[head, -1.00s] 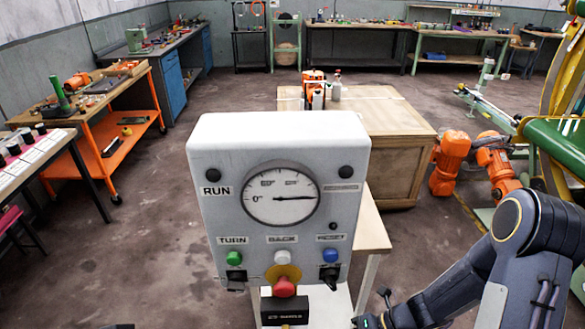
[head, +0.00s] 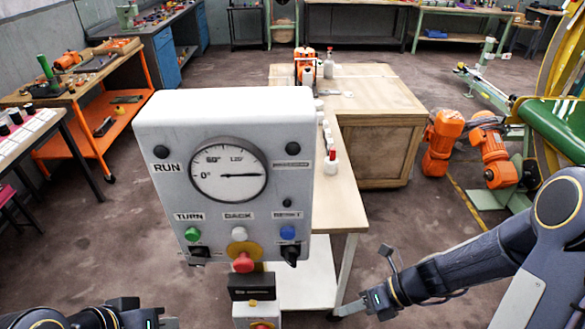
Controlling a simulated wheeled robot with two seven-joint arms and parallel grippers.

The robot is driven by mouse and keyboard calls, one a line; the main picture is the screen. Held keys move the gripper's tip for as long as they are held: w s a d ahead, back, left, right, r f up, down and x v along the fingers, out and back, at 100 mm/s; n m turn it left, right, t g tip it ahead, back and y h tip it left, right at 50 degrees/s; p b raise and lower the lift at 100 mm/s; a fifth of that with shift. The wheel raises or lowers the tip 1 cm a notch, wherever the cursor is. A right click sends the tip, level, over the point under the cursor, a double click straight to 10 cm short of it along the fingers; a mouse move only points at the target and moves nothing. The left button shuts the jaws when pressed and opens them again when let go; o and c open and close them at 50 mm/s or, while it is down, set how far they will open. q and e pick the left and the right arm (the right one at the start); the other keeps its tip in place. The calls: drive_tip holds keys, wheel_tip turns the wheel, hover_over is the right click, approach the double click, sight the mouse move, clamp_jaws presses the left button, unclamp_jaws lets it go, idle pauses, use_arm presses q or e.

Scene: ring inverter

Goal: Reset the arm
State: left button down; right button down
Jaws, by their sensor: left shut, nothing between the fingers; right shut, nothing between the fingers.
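A grey control panel (head: 150,130) stands upright in front of me in the head view. Its round gauge (head: 228,170) has the needle pointing right. Below sit a green button (head: 192,234) under TURN, a white button (head: 239,234) under BACK and a blue button (head: 287,232) under a label too small to read. A red mushroom button (head: 243,262) is lower in the middle. An orange robot arm (head: 493,155) stands at the right. My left gripper (head: 170,320) is shut and empty at the bottom left. My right gripper (head: 346,308) is shut and empty, right of the panel and below it.
A pale table (head: 345,205) with small items and a red-capped white piece (head: 331,163) stands behind the panel. A wooden crate (head: 385,150) is beyond it. An orange-framed workbench (head: 88,140) is at the left. Open floor lies left of the panel.

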drive_tip(key=s+d+r+n+t+h, duration=0.3)
drive_tip(key=s+r+n, duration=0.2)
drive_tip(key=n, duration=0.9)
drive_tip(key=s+d+r+n+t+h, duration=0.2)
drive_tip(key=s+r+n, duration=0.4)
drive_tip(key=r+n, duration=0.6)
drive_tip(key=shift+d+n+t+h, duration=0.4)
drive_tip(key=shift+d+n+h, duration=0.2)
drive_tip(key=shift+d+n, duration=0.8)
drive_tip(key=shift+a, duration=0.15)
